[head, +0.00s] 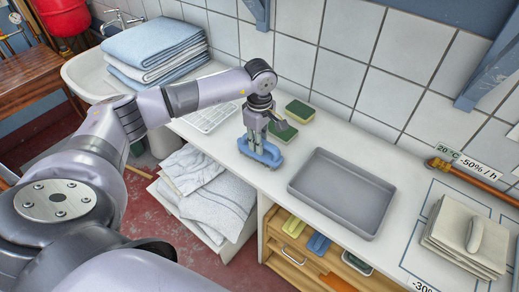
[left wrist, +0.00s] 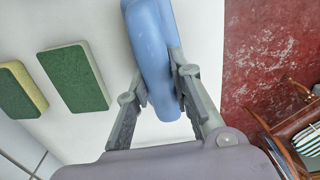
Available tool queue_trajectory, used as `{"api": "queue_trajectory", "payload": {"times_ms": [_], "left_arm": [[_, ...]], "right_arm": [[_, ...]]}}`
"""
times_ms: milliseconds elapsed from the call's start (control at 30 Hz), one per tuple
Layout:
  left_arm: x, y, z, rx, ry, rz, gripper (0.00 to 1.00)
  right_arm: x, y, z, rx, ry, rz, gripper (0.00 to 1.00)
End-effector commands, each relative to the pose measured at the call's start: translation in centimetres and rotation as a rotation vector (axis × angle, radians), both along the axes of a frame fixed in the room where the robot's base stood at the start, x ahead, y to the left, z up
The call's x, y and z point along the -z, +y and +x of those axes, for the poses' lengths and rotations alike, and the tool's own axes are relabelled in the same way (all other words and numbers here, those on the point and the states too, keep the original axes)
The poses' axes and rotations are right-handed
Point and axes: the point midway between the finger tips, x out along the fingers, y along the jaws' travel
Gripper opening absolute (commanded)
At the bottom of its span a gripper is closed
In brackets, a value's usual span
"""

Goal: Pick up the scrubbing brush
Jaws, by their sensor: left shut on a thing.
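The blue scrubbing brush (head: 262,153) is at the front part of the white counter, left of the grey tray. My left gripper (head: 258,138) comes down on it from above and is shut on its blue handle. I cannot tell whether the brush touches the counter or hangs just above it. In the left wrist view the brush (left wrist: 152,45) sits between the fingers of my left gripper (left wrist: 158,85), which hide part of it. My right gripper is not in view.
An empty grey tray (head: 342,192) stands to the right. A white rack (head: 209,117) is at the left, near folded towels (head: 153,45). Folded cloth (head: 467,238) lies far right.

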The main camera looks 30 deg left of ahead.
Motion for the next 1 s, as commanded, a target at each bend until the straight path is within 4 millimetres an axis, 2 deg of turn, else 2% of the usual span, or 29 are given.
{"api": "queue_trajectory", "payload": {"times_ms": [133, 667, 867, 1000], "left_arm": [[0.0, 0.0, 0.0, 0.0, -0.001, 0.0, 0.0], [-0.7, 0.0, 0.1, 0.0, -0.004, -0.001, 0.0], [-3.2, 0.0, 0.2, 0.0, -0.008, 0.0, 0.0], [-6.8, 0.0, 0.2, 0.0, -0.01, 0.0, 0.0]], "right_arm": [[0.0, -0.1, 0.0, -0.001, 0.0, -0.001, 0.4], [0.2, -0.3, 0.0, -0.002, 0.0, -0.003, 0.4], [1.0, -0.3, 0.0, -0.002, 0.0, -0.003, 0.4], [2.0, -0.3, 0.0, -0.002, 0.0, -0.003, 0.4]]}}
